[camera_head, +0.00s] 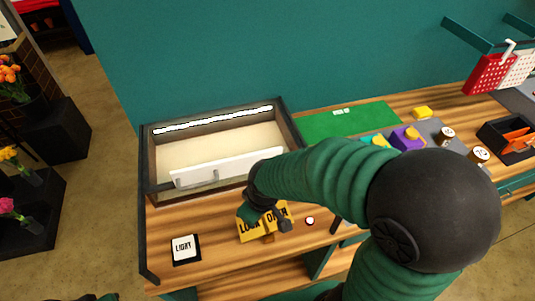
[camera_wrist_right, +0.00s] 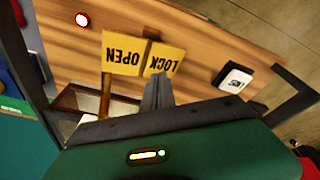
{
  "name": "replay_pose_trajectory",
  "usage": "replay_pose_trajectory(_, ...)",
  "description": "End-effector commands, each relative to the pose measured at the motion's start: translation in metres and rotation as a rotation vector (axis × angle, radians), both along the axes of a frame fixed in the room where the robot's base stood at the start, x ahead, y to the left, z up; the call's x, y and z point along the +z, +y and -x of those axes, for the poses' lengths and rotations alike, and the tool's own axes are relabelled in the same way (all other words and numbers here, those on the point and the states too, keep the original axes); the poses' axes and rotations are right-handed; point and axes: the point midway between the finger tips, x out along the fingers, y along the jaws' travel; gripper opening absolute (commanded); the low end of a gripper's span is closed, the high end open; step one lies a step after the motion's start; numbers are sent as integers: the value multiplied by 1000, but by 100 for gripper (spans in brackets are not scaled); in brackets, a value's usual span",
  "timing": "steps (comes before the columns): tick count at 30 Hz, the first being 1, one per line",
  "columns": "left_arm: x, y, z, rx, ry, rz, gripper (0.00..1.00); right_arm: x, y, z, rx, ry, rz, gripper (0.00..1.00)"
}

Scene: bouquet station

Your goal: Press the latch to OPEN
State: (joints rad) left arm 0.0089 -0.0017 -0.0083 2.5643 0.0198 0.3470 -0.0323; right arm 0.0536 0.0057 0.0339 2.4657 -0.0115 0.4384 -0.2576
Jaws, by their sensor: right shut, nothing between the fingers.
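The latch plate is a yellow sign marked LOCK and OPEN (camera_head: 249,232), standing on the wooden counter in front of the glass-fronted case. In the right wrist view the sign is upside down, with its OPEN half (camera_wrist_right: 124,53) and LOCK half (camera_wrist_right: 168,59) split by a narrow brown strip. A brown post (camera_wrist_right: 105,95) shows beside the OPEN half. My right gripper (camera_head: 284,225) is shut and empty, over the sign and partly covering it. In the wrist view its fingertips (camera_wrist_right: 158,82) are just beside the LOCK half; contact is unclear. My left gripper is not in view.
The open-topped case (camera_head: 143,165) has a white handled panel (camera_head: 230,167). A LIGHT switch (camera_head: 185,248) lies left of the sign, a red button (camera_head: 310,221) right. A green mat (camera_head: 335,121), purple block (camera_head: 407,138) and black tray (camera_head: 500,136) are farther right.

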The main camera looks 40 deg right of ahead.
Motion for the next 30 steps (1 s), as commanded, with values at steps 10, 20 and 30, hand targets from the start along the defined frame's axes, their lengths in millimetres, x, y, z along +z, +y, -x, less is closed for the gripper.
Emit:
replay_pose_trajectory(10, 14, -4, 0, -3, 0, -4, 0, 44, -25, -34, 372, 5, 90, 0)
replay_pose_trajectory(20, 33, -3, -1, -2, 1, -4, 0, 119, -63, -74, 990, 17, 234, 0)
replay_pose_trajectory(30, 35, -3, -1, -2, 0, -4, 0, 140, -74, -81, 1200, 21, 278, 0)
